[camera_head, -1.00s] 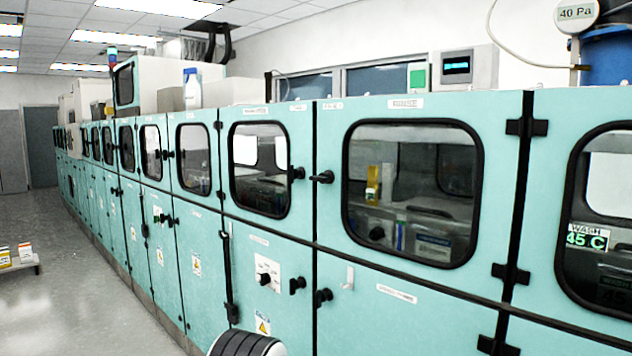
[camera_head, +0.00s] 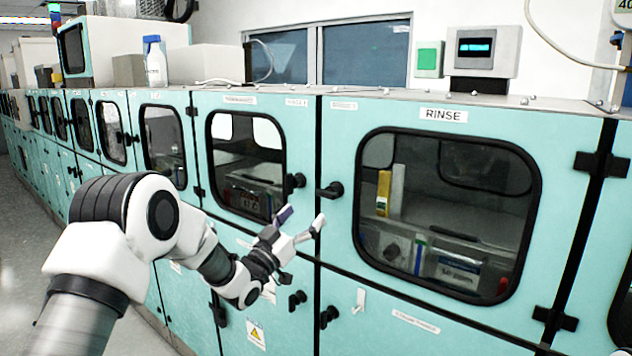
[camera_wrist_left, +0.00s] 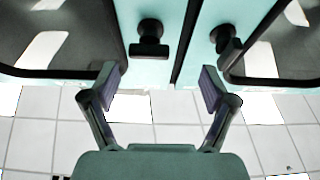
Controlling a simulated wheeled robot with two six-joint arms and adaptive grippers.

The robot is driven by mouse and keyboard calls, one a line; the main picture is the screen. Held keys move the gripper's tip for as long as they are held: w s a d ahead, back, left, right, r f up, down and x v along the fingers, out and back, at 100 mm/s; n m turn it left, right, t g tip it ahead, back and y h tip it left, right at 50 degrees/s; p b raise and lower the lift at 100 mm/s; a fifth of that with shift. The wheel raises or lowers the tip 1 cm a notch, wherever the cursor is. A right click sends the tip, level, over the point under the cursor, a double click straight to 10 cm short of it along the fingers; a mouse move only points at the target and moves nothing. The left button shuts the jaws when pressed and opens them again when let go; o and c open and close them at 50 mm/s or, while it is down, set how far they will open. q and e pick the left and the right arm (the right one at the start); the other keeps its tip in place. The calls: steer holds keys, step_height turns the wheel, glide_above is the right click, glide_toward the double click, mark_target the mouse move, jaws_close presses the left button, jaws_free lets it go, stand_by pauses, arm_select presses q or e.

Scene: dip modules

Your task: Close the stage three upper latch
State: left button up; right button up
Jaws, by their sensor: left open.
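Two black upper latches sit either side of a door seam. One latch (camera_head: 296,181) is on the door left of the seam; the other latch (camera_head: 330,190) is on the RINSE door, its handle sideways. I cannot read which is stage three. My left gripper (camera_head: 302,219) is open and empty, just below these latches, fingers toward the panel. In the left wrist view the open fingers (camera_wrist_left: 158,84) point at the cabinet, with one latch (camera_wrist_left: 150,38) ahead between them and another latch (camera_wrist_left: 226,40) to the right. No contact shows. My right gripper is not in view.
Two lower latches, left (camera_head: 297,300) and right (camera_head: 329,317), sit below on the same seam. The RINSE door (camera_head: 350,120) has a dark window. Hinges (camera_head: 598,163) are at its right. A white hook (camera_head: 359,301) projects from the lower panel.

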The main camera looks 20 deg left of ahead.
mark_target(326, 191)
arm_select(q)
steer(key=p+x, duration=0.1)
steer(key=x, duration=0.1)
steer(key=p+x, duration=0.1)
steer(key=x, duration=0.2)
steer(key=p+x, duration=0.1)
steer(key=x, duration=0.1)
steer(key=shift+w+d+r, duration=0.1)
steer(key=shift+d+r, duration=0.35)
steer(key=shift+d, duration=0.05)
steer(key=shift+d+r, duration=0.1)
steer(key=shift+s+d+r, duration=0.15)
steer(key=shift+s+d, duration=0.1)
steer(key=shift+s, duration=0.05)
steer(key=shift+w, duration=0.15)
steer(key=c, duration=1.2)
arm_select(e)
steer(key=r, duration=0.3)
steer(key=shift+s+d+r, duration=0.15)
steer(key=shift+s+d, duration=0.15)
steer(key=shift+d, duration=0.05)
